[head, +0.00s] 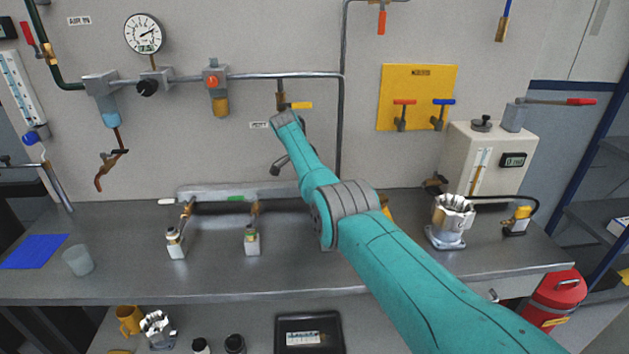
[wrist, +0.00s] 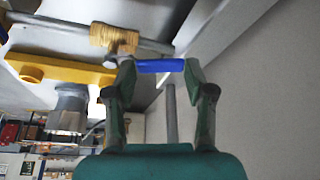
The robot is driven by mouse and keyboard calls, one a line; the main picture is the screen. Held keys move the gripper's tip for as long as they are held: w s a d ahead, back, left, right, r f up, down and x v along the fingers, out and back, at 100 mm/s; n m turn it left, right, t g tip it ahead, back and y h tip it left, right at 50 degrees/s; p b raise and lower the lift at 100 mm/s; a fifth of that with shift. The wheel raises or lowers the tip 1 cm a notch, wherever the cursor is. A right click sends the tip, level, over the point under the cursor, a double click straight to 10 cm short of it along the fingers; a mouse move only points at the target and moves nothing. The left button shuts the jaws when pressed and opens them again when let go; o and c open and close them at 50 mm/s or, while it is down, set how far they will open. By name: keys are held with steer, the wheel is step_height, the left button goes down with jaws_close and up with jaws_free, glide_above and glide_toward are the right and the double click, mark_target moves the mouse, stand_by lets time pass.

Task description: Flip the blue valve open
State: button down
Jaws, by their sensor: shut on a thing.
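The blue valve handle (wrist: 160,66) shows in the wrist view as a short bar spanning the gap between the two fingertips of my gripper (wrist: 160,70). My gripper is shut on it, with a finger at each end. A brass-coloured valve body (wrist: 113,37) on a grey pipe (wrist: 60,22) sits just beyond the handle's left end. In the head view my arm covers the gripper and this handle, so how they sit on the bench cannot be seen there.
In the wrist view a yellow bar (wrist: 60,70) and a grey fitting (wrist: 68,105) lie close left of my gripper. The bench carries valves with a green handle (head: 236,198) and a white handle (head: 166,201). A metal housing (head: 450,220) stands right of my arm.

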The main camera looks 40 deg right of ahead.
steer(key=shift+c, duration=2)
jaws_free()
steer(key=v, duration=1.2)
